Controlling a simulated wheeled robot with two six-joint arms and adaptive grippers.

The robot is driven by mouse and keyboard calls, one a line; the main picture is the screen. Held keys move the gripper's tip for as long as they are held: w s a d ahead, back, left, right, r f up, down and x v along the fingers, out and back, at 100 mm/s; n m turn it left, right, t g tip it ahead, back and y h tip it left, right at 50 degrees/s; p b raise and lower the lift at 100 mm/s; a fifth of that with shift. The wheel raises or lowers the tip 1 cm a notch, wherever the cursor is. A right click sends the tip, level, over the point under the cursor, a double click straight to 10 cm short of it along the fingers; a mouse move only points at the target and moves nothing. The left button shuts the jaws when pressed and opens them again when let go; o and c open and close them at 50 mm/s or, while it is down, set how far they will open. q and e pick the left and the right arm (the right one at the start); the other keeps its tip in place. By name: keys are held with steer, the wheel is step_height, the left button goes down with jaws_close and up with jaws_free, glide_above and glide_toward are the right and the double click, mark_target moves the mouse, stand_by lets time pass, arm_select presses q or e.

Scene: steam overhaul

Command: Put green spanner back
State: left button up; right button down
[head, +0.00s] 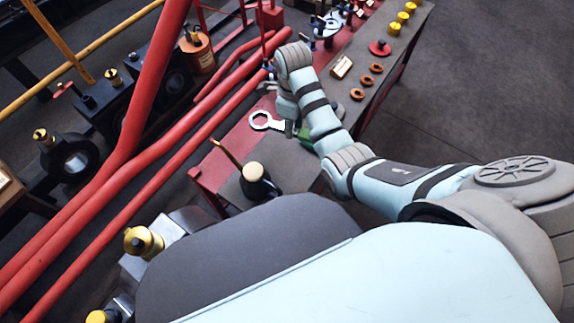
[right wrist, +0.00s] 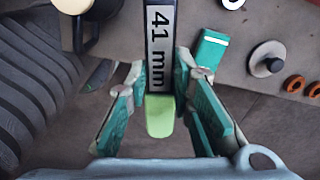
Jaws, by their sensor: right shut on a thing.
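The spanner has a light ring head (head: 263,121) in the head view. In the right wrist view its grey shank (right wrist: 160,45) is marked "41 mm" and ends in a light green tip (right wrist: 160,117). My right gripper (right wrist: 160,75) is shut on the shank, with the green fingers on both sides and the green tip pointing back towards the wrist. In the head view my right gripper (head: 291,127) is partly hidden by my arm, over the bench. Whether the spanner touches the bench cannot be told. My left gripper is not in view.
A red-edged bench (head: 208,172) carries a black oil can (head: 256,184) near the spanner. Orange rings (head: 366,81), a red-based knob (head: 380,48) and yellow-capped pieces (head: 394,28) line the far side. Red pipes (head: 112,182) run along the left. The floor at right is clear.

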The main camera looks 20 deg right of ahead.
steer(key=w+m+b, duration=0.1)
steer(key=w+m, duration=0.1)
steer(key=m, duration=0.1)
steer(key=b, duration=0.8)
glide_toward(291, 162)
step_height(291, 162, down, 7)
steer(key=shift+w+r, duration=0.1)
steer(key=shift+w, duration=0.05)
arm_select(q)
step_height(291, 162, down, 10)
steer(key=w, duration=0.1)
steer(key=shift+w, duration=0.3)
arm_select(e)
steer(key=shift+r, duration=0.1)
steer(key=c, duration=1.4)
jaws_free()
